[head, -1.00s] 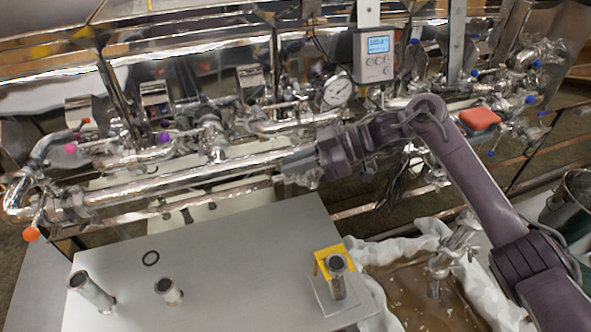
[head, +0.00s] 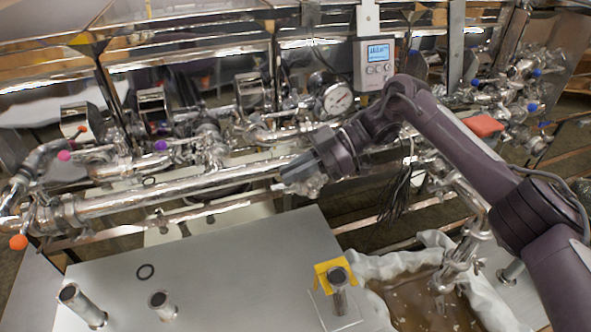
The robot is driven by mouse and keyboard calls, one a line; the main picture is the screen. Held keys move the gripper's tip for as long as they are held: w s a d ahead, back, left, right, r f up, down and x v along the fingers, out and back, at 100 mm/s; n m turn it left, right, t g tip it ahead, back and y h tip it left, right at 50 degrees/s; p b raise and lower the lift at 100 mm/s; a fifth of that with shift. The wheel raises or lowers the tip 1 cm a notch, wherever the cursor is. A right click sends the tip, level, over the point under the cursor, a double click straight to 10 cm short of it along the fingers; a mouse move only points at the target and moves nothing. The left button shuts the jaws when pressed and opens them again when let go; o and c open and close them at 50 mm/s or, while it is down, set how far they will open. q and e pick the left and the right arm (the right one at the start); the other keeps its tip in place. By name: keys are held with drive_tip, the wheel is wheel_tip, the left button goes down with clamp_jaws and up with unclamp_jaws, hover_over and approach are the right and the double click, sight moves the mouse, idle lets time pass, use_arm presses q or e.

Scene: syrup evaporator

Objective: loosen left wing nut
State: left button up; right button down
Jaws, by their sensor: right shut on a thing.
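My right gripper (head: 290,175) comes in from the right and is shut at the clamp (head: 309,187) by the right end of a long shiny steel pipe (head: 180,197). The wing nut is small and hidden by the jaws, so its turn on the thread cannot be told. The clamp's lower part shows just below the jaws. The pipe runs across to another fitting (head: 62,213) at the left. My left gripper is not in the picture.
Behind are crowded pipes, valves, a round gauge (head: 334,99) and a display box (head: 374,64).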

drive_tip(key=shift+f, duration=0.15)
idle(0.3)
drive_tip(key=c, duration=1.8)
unclamp_jaws()
drive_tip(key=shift+c, duration=0.2)
drive_tip(key=b+v, duration=0.2)
drive_tip(key=v, duration=0.3)
drive_tip(key=shift+w+d+b, duration=0.2)
drive_tip(key=shift+d+b, duration=0.15)
drive_tip(key=shift+v, duration=1)
